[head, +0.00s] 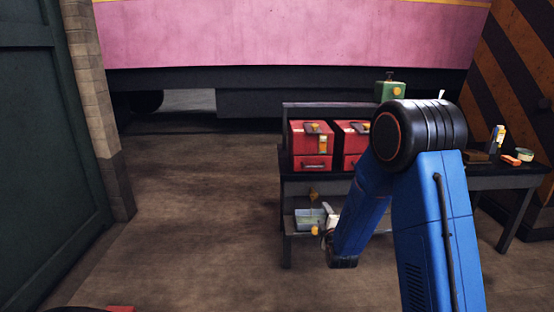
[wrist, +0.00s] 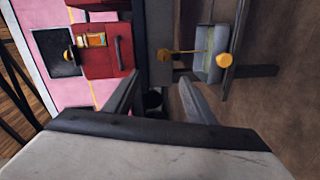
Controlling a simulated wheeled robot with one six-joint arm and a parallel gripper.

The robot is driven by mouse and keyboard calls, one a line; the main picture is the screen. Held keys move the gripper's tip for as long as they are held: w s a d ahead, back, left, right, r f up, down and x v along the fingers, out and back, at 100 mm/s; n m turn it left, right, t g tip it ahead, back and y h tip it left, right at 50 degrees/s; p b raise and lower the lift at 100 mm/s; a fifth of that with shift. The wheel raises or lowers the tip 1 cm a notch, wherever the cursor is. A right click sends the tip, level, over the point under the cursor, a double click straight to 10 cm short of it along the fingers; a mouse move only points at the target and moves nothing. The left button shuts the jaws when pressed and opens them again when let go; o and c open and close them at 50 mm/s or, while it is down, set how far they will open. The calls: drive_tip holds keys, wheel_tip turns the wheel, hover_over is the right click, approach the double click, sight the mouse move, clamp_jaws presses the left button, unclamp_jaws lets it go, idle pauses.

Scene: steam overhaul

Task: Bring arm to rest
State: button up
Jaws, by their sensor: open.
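My blue arm (head: 368,205) is bent over in front of a dark workbench, its forearm reaching down to the left. My gripper (wrist: 158,92) shows in the wrist view with its two grey fingers apart and nothing between them. In the head view the gripper is mostly hidden by the arm, near the lower shelf. In the wrist view, which is turned sideways, the fingers point toward the bench, with a red drawer box (wrist: 107,48) on one side and a grey bin (wrist: 208,66) on the other.
A brick pillar (head: 97,125) stands left. The floor (head: 190,210) left of the bench is clear.

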drive_tip(key=s+d+r+m+g, duration=0.2)
drive_tip(key=s+r+m+g, duration=0.15)
drive_tip(key=s+r, duration=0.45)
drive_tip(key=s+d+r+m+g, duration=0.1)
drive_tip(key=s+r+m+g, duration=0.3)
drive_tip(key=s, duration=0.8)
drive_tip(key=s+d+r+m+g, duration=0.1)
drive_tip(key=s+m, duration=0.3)
drive_tip(key=s, duration=1.2)
drive_tip(key=s+d+r+m+g, duration=0.2)
drive_tip(key=s+d+m+g, duration=0.1)
drive_tip(key=s, duration=1.3)
drive_tip(key=shift+m, duration=0.85)
